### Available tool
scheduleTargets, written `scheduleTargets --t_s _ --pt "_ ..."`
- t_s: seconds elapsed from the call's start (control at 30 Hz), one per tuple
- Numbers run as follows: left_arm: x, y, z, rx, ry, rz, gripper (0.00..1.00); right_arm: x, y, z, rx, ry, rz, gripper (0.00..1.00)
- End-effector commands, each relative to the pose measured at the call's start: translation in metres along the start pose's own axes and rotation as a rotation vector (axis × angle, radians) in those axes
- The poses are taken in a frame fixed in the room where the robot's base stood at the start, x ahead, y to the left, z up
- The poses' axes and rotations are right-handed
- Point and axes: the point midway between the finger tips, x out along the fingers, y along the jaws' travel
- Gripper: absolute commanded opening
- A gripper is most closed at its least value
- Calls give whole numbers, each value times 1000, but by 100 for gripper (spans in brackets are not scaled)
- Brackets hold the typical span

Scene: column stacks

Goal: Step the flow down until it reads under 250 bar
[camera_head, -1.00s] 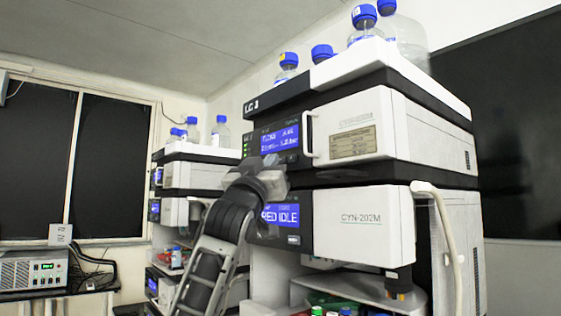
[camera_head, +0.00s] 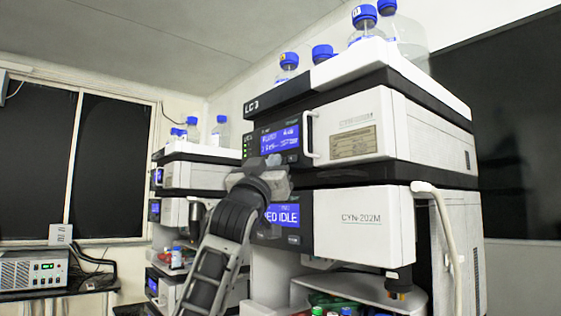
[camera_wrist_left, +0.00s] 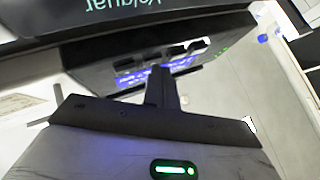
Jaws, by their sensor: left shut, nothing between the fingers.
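The column stack marked LC 3 (camera_head: 262,101) stands at the centre. Its upper module has a blue display (camera_head: 280,141) with small text; I cannot read the flow or bar figures. The lower module, marked CYN-202M (camera_head: 361,220), has a blue display (camera_head: 288,213) that ends in "IDLE", its left part hidden by my arm. My left gripper (camera_head: 274,163) is shut and empty, in front of the stack just below the upper display. In the left wrist view, its fingers (camera_wrist_left: 161,76) point at a dark panel with blue lit text (camera_wrist_left: 145,72). Contact cannot be told. The right gripper is out of view.
Blue-capped bottles (camera_head: 364,22) stand on top of the stack. A white handle (camera_head: 309,134) sticks out right of the upper display, and a white hose (camera_head: 444,230) hangs at the right. A second stack (camera_head: 195,174) is behind at the left.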

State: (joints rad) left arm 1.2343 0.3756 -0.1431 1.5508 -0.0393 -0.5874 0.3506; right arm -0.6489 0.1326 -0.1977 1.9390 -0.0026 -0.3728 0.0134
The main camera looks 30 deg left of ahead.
Motion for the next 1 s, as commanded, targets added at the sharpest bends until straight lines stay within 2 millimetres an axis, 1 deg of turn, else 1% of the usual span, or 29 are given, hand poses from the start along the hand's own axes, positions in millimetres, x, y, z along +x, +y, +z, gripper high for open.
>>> scheduleTargets --t_s 0.37,0.73,1.0 --pt "1 1 1 0 -1 0 0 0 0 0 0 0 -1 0" --pt "-10 -7 -6 0 0 0 0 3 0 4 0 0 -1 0" --pt "-11 -8 -7 0 -1 0 0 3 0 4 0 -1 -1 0"
